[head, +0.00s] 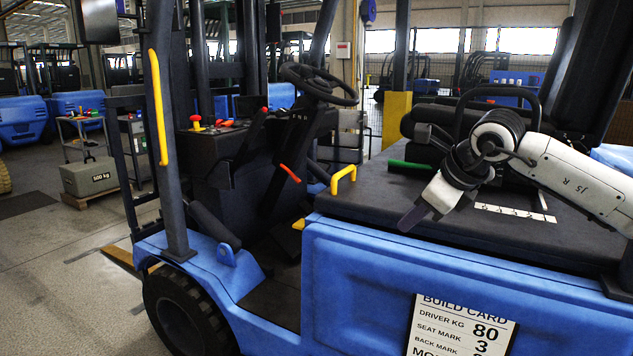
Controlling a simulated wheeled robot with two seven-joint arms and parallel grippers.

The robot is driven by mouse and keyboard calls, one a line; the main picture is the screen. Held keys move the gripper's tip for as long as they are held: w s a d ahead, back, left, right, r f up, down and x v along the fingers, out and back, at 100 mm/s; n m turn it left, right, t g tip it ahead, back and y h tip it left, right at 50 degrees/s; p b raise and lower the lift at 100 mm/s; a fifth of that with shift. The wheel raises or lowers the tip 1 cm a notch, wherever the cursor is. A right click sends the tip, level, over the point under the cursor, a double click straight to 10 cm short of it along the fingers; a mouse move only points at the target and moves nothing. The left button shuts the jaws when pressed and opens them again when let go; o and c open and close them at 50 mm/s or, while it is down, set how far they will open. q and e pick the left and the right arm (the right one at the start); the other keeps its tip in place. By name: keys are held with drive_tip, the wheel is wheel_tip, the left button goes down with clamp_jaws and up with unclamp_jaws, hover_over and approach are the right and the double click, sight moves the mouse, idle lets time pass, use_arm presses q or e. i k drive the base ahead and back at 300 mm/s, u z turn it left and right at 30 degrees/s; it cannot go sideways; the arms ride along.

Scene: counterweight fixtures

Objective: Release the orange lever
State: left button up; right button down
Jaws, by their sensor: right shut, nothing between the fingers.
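A small orange lever (290,173) sticks out below the steering wheel, beside the dark column of a blue forklift. It slants down to the right. My right gripper (413,218) comes in from the right, shut and empty, above the front edge of the black deck. It is well to the right of the orange lever and touches nothing that I can see. A yellow handle (343,179) stands on the deck's left corner, between the two. A green-gripped lever (409,165) lies behind my gripper. My left gripper is out of view.
The steering wheel (318,84) overhangs the cab. A yellow grab bar (157,107) runs up the front post. A red knob (195,121) stands on the dash. A white marked strip (515,213) lies on the deck. A build card (460,328) hangs on the blue side.

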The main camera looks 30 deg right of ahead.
sight(279, 164)
drive_tip(key=z, duration=0.4)
drive_tip(key=i, duration=2.05)
drive_tip(key=u, duration=0.4)
